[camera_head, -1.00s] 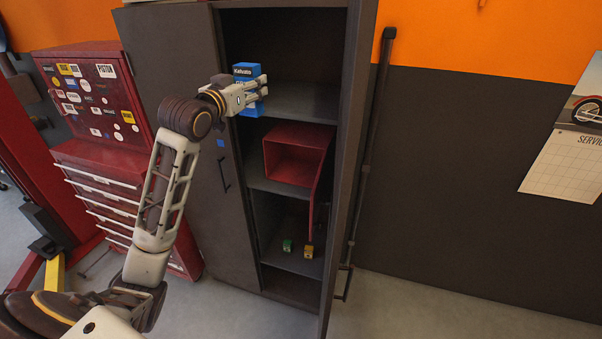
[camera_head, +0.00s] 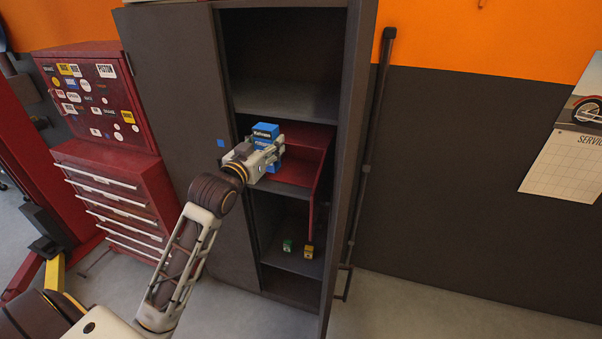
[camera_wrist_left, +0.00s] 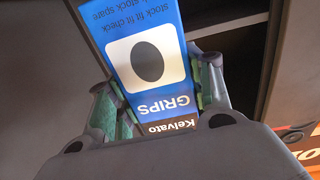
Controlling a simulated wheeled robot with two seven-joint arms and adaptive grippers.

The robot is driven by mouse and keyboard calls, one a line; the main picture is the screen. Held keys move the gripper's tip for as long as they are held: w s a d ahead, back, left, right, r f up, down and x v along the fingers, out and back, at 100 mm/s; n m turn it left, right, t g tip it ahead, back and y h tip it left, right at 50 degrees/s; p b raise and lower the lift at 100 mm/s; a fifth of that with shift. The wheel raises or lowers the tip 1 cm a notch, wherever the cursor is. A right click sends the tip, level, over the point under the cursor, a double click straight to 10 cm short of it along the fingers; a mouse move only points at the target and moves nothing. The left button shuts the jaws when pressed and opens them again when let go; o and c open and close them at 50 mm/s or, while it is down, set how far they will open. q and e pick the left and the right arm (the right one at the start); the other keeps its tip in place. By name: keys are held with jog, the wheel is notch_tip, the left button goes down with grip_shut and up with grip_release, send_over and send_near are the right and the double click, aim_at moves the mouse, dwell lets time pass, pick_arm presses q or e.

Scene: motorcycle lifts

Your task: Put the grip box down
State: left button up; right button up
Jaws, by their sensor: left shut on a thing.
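The grip box (camera_head: 265,131) is blue with a dark band and the name Kelvato. My left gripper (camera_head: 268,150) is shut on it, in front of the red open bin (camera_head: 318,170) on the cabinet's middle shelf. In the left wrist view the grip box (camera_wrist_left: 140,60) sits between the two green-padded fingers (camera_wrist_left: 160,100), its printed face reading GRIPS upside down. I cannot tell whether the box is inside the red bin or just before it. The gripper hides the box's lower part. My right gripper is not in view.
The dark cabinet's upper shelf (camera_head: 285,98) is bare. A green item (camera_head: 287,245) and a yellow item (camera_head: 309,251) stand on the lower shelf. The left cabinet door (camera_head: 180,120) is beside my arm. A red tool chest (camera_head: 110,190) stands at the left.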

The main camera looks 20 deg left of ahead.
pick_arm(q)
jog(key=s+d+f, duration=0.2)
jog(key=d+f, duration=0.2)
jog(key=f, duration=0.6)
jog(key=s+d+f, duration=0.2)
jog(key=d+f, duration=0.3)
jog(key=f, duration=0.5)
jog(key=s+d+f, duration=0.3)
jog(key=d+f, duration=0.1)
jog(key=f, duration=0.7)
jog(key=shift+d+h, duration=0.3)
jog(key=shift+d, duration=0.05)
jog(key=shift+s+r, duration=0.1)
jog(key=shift+f+b, duration=1.55)
jog(key=shift+f+b, duration=0.35)
jog(key=shift+b, duration=0.05)
jog(key=shift+s+f, duration=0.1)
